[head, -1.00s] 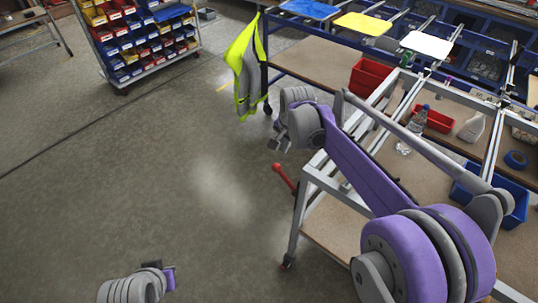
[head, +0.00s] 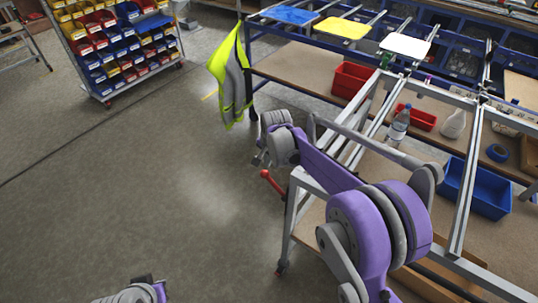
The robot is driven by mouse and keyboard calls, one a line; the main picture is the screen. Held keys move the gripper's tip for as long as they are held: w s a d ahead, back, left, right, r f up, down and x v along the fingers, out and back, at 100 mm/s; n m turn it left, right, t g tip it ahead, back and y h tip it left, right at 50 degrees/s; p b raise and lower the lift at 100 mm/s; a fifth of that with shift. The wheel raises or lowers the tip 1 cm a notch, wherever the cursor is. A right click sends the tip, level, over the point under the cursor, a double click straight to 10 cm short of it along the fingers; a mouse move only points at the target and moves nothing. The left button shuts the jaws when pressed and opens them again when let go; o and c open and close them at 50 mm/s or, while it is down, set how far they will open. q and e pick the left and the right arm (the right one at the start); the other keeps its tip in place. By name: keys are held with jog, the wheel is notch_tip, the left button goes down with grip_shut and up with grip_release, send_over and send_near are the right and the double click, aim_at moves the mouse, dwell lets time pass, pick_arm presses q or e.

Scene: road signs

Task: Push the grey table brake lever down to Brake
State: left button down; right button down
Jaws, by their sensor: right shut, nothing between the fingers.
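The brake lever (head: 271,182) has a red handle that sticks out to the left from the leg of the grey table frame (head: 290,215). It slants upward, with its free end highest. My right gripper (head: 258,161) is just above and slightly left of the handle's free end. Its fingers are small and partly hidden by the wrist; it looks shut and empty. I cannot tell whether it touches the handle. My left gripper (head: 152,284) is low at the bottom edge, far from the lever, and only partly in view.
A yellow safety vest (head: 232,80) hangs from the blue bench behind. A bin rack (head: 118,45) stands at the back left. The floor left of the lever is clear.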

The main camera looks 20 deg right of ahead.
aim_at(265, 172)
jog(key=x, duration=0.6)
jog(key=shift+w+f, duration=0.1)
jog(key=shift+f, duration=0.2)
pick_arm(q)
jog(key=shift+r, duration=0.15)
pick_arm(e)
jog(key=shift+a, duration=0.1)
